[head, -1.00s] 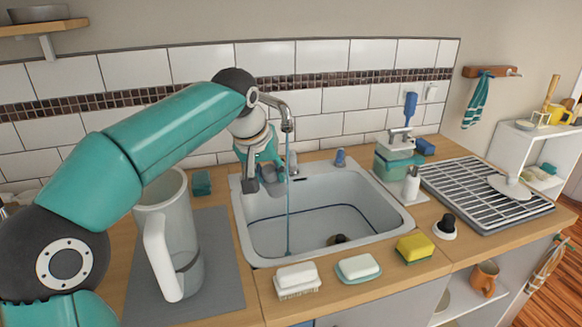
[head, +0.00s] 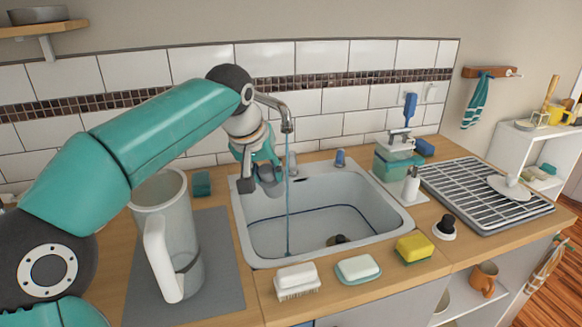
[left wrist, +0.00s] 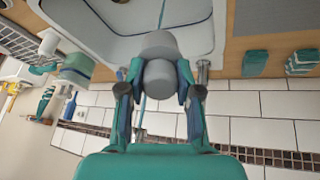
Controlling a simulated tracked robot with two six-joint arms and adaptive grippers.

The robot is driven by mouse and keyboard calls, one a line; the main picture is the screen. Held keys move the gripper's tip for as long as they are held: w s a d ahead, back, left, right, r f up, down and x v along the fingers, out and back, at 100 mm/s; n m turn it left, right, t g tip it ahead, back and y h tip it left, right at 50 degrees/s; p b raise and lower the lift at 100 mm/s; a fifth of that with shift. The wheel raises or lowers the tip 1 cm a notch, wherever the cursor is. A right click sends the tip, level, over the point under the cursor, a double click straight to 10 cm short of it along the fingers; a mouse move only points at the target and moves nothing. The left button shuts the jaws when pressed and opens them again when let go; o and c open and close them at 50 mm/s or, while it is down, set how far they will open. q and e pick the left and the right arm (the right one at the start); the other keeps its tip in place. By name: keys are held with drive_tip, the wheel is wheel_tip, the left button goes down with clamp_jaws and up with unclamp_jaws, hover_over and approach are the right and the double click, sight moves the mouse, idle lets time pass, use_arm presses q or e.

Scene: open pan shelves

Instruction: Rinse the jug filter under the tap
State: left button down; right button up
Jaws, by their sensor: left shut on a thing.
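The jug filter, a grey rounded cylinder (head: 271,180), is held over the back left part of the sink (head: 402,212). It also fills the middle of the left wrist view (left wrist: 160,50). My left gripper (head: 259,178) is shut on it, a finger on each side (left wrist: 158,88). The tap (head: 284,112) is running, and a thin water stream (head: 288,215) falls just right of the filter in the head view. I cannot tell whether the water touches it. The clear jug (head: 176,215) stands upright on a grey mat (head: 222,275). My right gripper is out of view.
Along the sink's front edge lie a brush (head: 297,280), a soap dish (head: 358,268) and a yellow sponge (head: 414,248). A soap bottle (head: 411,184) and drying rack (head: 470,190) stand to the right. A teal sponge (head: 201,184) lies behind the jug.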

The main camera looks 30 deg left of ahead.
use_arm(q)
drive_tip(key=shift+s+d+r+p, duration=0.2)
drive_tip(key=shift+s+r+p, duration=0.05)
drive_tip(key=shift+s+r, duration=0.65)
drive_tip(key=shift+s+d+r+p, duration=0.2)
drive_tip(key=shift+s+r, duration=0.45)
drive_tip(key=shift+s, duration=0.35)
